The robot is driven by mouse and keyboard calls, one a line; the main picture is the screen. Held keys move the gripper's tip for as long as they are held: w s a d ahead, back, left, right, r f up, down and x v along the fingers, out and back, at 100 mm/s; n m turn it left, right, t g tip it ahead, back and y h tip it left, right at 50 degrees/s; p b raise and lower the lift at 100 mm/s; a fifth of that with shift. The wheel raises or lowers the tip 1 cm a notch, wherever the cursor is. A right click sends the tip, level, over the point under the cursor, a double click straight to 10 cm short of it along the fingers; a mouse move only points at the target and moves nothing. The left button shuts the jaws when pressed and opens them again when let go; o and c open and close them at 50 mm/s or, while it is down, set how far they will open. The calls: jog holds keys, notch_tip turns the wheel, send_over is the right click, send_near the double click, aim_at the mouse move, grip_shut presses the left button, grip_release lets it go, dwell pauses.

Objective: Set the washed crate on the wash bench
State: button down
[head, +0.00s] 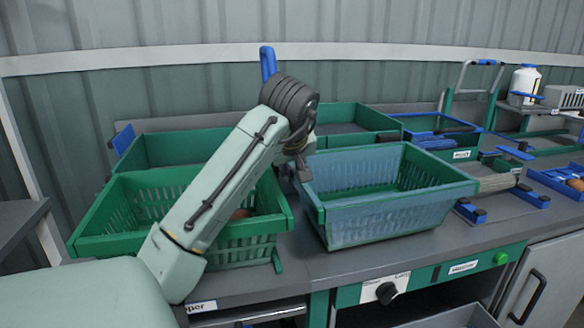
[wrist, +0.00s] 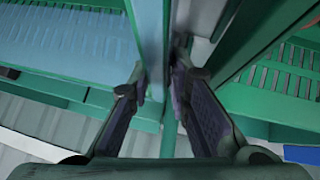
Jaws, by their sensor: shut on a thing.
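The washed crate (head: 365,215) is green with a bluish, wet-looking sheen on its slatted sides, and looks empty. It is upright over the grey bench top (head: 300,262), right of my arm. I cannot tell whether its base touches the bench. My gripper (head: 302,172) is shut on the crate's left rim, with the fingertips partly hidden by the wrist. In the wrist view the crate's bluish wall (wrist: 90,35) fills the upper left, and my gripper's fingers (wrist: 163,85) close on its edge. No label in view clearly reads as the wash bench.
A green crate (head: 100,222) stands close on the left, with something reddish inside, partly behind my arm. More green crates (head: 345,113) stand behind. A blue-rimmed tray (head: 440,130), a brush-like tool (head: 495,183) and a white bottle (head: 524,82) are to the right. Bare bench shows in front.

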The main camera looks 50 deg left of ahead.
jog(key=shift+f+b, duration=0.3)
jog(key=shift+f, duration=0.15)
jog(key=c, duration=1.4)
grip_release()
jog(key=shift+f, duration=0.1)
jog(key=c, duration=0.3)
jog(key=shift+r+p, duration=2.7)
jog(key=shift+r, duration=0.9)
